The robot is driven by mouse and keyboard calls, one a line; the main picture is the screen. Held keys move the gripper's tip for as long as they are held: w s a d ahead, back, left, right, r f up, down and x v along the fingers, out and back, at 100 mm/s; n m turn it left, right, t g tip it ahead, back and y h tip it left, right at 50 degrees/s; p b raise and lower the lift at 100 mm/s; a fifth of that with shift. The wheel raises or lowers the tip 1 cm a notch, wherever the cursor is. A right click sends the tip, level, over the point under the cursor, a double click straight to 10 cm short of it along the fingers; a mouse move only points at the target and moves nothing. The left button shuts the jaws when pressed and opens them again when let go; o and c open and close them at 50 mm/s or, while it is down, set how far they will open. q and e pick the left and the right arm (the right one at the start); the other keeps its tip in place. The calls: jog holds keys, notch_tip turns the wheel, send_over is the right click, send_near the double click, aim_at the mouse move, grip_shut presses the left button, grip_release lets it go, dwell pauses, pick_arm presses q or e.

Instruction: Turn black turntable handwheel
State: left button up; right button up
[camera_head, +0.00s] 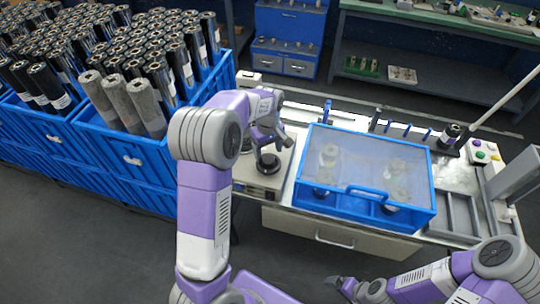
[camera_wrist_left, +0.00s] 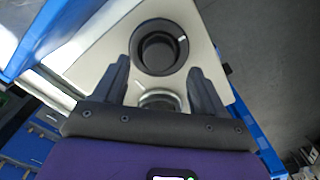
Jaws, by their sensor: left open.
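The black turntable handwheel (camera_head: 268,163) is a dark round knob on a light grey box (camera_head: 262,181) at the left end of the bench. In the left wrist view the handwheel (camera_wrist_left: 160,47) is a black ring with a dark hollow centre and a small white mark on its rim. My left gripper (camera_head: 268,138) is just above and behind the handwheel. Its two dark fingers are apart in the left wrist view (camera_wrist_left: 160,75), with the handwheel ahead of the fingertips, not visibly gripped. My right gripper (camera_head: 342,285) is low near the bottom edge, far from the handwheel.
A blue-framed clear cover (camera_head: 372,160) stands right of the grey box, over several round parts. Blue crates (camera_head: 105,160) of dark rolls stand at the left. A button panel (camera_head: 484,153) is at the bench's right. A round grey part (camera_wrist_left: 160,101) shows between my left fingers.

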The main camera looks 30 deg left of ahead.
aim_at(269, 159)
pick_arm(q)
notch_tip(269, 159, down, 4)
jog(key=shift+f+b, duration=0.1)
jog(key=shift+b, duration=0.3)
jog(key=shift+w, duration=0.1)
jog(key=c, duration=1.1)
jog(key=shift+o, duration=0.2)
jog(key=shift+m, duration=0.4)
jog(key=m+p, duration=0.2)
jog(key=m, duration=0.1)
jog(key=shift+m, duration=0.4)
jog(key=m+p, duration=0.2)
jog(key=m, duration=0.3)
jog(key=shift+m, duration=0.3)
